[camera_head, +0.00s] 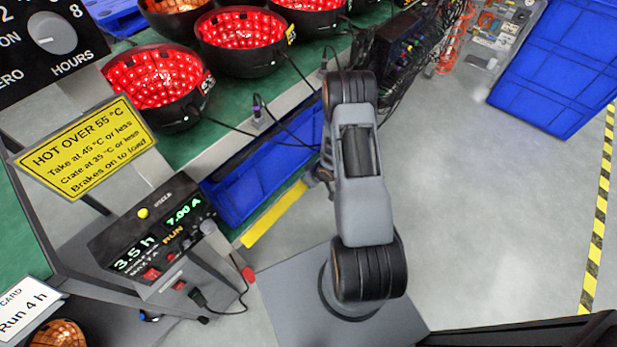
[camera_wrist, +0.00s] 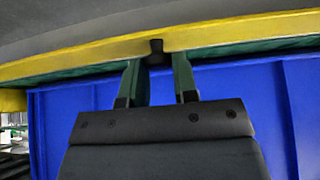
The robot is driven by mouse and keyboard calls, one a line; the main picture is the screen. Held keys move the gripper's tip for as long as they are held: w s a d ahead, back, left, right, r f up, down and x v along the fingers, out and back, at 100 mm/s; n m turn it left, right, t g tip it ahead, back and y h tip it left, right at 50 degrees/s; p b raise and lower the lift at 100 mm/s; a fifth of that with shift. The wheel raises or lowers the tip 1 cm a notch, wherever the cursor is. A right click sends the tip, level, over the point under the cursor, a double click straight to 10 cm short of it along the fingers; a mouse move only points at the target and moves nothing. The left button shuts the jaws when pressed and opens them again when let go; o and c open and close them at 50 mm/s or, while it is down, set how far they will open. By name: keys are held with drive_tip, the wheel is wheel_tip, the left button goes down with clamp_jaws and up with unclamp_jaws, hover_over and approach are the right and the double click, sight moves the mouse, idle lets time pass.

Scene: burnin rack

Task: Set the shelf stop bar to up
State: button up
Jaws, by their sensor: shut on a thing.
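The shelf stop bar (camera_head: 274,216) is a long yellow bar along the front of the low shelf, below the bench edge. In the wrist view the yellow bar (camera_wrist: 235,35) crosses the top of the picture, in front of a blue crate. A short black knob (camera_wrist: 157,46) sits on the bar. My gripper (camera_wrist: 157,62) has one finger on each side of this knob and is shut on it. In the head view my gripper (camera_head: 310,181) is at the bar's far end, partly hidden by my arm. Where the bar's ends attach is hidden.
A blue crate (camera_head: 232,186) sits behind the bar under the green bench (camera_head: 190,143). Red-lit domes (camera_head: 160,80) stand on the bench. A control box (camera_head: 150,245) with a cable is at the near left. Another blue crate (camera_head: 560,65) is at right; the grey floor (camera_head: 480,200) between is clear.

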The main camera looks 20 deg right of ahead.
drive_tip(key=o, duration=0.8)
drive_tip(key=shift+o, duration=0.2)
drive_tip(key=shift+r, duration=0.1)
drive_tip(key=p+v, duration=0.5)
drive_tip(key=v, duration=0.8)
drive_tip(key=shift+s+r, duration=0.2)
drive_tip(key=shift+r, duration=0.05)
